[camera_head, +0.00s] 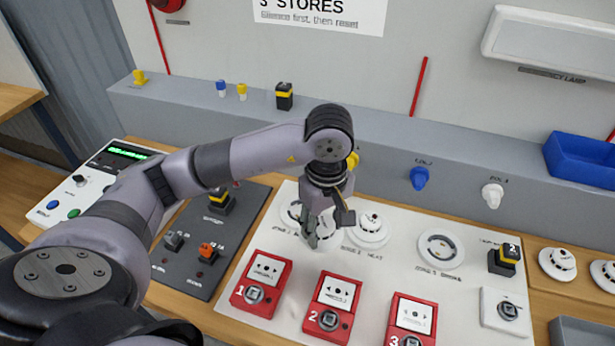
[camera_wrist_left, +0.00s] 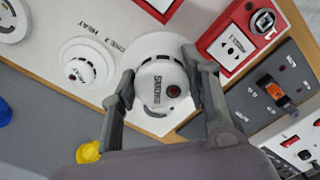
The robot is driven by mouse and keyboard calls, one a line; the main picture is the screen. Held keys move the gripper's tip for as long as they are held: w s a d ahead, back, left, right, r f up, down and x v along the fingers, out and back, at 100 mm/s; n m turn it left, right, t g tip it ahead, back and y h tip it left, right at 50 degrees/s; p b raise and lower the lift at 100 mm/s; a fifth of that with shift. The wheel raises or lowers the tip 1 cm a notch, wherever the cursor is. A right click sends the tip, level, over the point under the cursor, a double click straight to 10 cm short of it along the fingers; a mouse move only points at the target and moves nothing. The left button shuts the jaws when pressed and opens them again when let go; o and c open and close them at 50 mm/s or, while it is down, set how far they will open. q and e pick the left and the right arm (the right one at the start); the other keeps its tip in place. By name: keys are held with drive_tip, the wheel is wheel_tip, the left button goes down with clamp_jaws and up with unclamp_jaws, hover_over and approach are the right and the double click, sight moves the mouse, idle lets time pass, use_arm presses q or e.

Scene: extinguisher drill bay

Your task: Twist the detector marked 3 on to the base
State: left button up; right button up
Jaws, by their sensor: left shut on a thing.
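My left gripper (camera_head: 328,228) is shut on a white round detector with a red dot, labelled SMOKE. In the left wrist view my left gripper (camera_wrist_left: 160,68) has one finger on each side of this detector (camera_wrist_left: 164,82). The held detector is over the white zone 1 base (camera_wrist_left: 150,112), whose rim shows around it. I cannot tell whether the two touch or are locked. No number 3 is readable on the detector. In the head view the base (camera_head: 291,214) is partly hidden by the gripper. My right gripper is not in view.
The zone 2 heat detector (camera_head: 368,231) stands close to the right of the gripper. The zone 3 base (camera_head: 440,251) is empty. Red call points (camera_head: 262,283) line the front of the panel. Two more white detectors (camera_head: 557,262) lie at the right. A blue bin (camera_head: 582,160) is behind.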

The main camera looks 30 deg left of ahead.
use_arm(q)
drive_tip(key=w+n, duration=0.1)
drive_tip(key=n, duration=0.2)
drive_tip(key=w+a+n+p, duration=0.1)
drive_tip(key=n, duration=0.2)
drive_tip(key=w+n, duration=0.1)
drive_tip(key=n, duration=0.2)
drive_tip(key=shift+a, duration=0.35)
use_arm(e)
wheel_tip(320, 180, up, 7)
drive_tip(key=p, duration=0.6)
use_arm(q)
drive_tip(key=w+a+f+m+b, duration=0.1)
drive_tip(key=w+a+f+m, duration=0.1)
drive_tip(key=m, duration=0.9)
drive_tip(key=w+a+f+m+b, duration=0.1)
drive_tip(key=a+f+m, duration=0.3)
drive_tip(key=m, duration=0.7)
drive_tip(key=w+a+f+m+b, duration=0.2)
drive_tip(key=w+a+m, duration=0.2)
drive_tip(key=m, duration=0.7)
drive_tip(key=shift+a+f, duration=0.4)
drive_tip(key=shift+a, duration=0.1)
drive_tip(key=shift+f, duration=0.2)
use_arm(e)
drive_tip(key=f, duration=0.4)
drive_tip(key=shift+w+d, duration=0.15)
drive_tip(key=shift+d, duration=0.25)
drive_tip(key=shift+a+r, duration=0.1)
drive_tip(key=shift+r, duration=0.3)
